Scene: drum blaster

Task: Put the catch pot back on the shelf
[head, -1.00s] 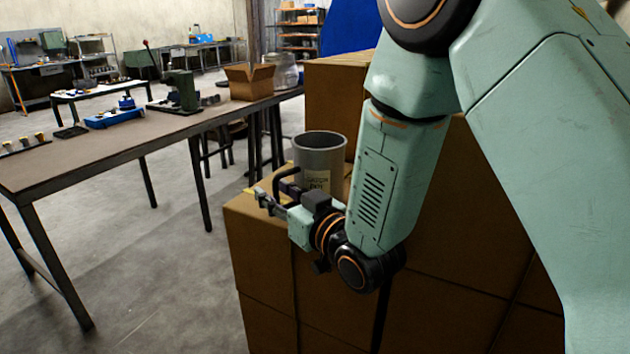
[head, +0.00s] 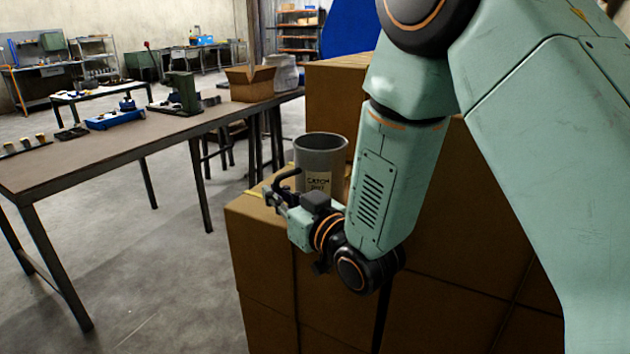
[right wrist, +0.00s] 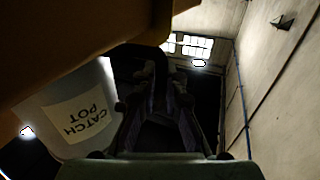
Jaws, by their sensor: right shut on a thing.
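The catch pot (head: 327,160) is a grey, open-topped cylinder with a pale label and a black side handle (head: 287,176). It stands upright at the top of the stacked brown cartons (head: 262,240); my arm hides part of its base, so I cannot tell whether it touches them. My right gripper (head: 275,196) is shut on the handle, at the near left side of the pot. In the right wrist view the pot (right wrist: 75,95) is at left with its label upside down, and the dark fingers (right wrist: 160,95) meet the handle. My left gripper is out of view.
A long workbench (head: 60,165) on the left carries a green press (head: 182,90), a blue tool (head: 115,120) and an open carton (head: 250,84). Taller cartons (head: 335,95) rise behind the pot. A shelf rack (head: 300,30) stands far back. The floor between bench and cartons is clear.

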